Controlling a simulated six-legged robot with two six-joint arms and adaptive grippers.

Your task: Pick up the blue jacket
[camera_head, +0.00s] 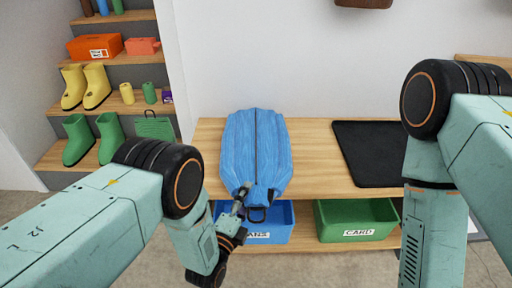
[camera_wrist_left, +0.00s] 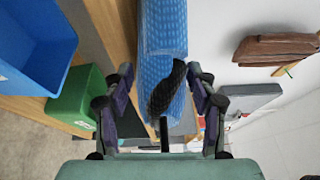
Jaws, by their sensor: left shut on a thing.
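The blue jacket (camera_head: 253,145) lies flat and folded on the wooden bench top, with a dark seam down its middle and a black loop at its near end. My left gripper (camera_head: 243,195) is at that near end, shut on the jacket. In the left wrist view the jacket (camera_wrist_left: 163,30) runs up from between the fingers of my left gripper (camera_wrist_left: 160,85), with a black part of it between them. The exact contact is partly hidden. My right arm shows at the right, but its gripper is out of view.
A black mat (camera_head: 367,153) lies on the bench (camera_head: 310,165) to the right. A blue bin (camera_head: 277,222) and a green bin (camera_head: 355,220) marked CARD stand on the shelf below. Stepped shelves at the left hold yellow boots (camera_head: 86,87), green boots (camera_head: 92,138) and boxes.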

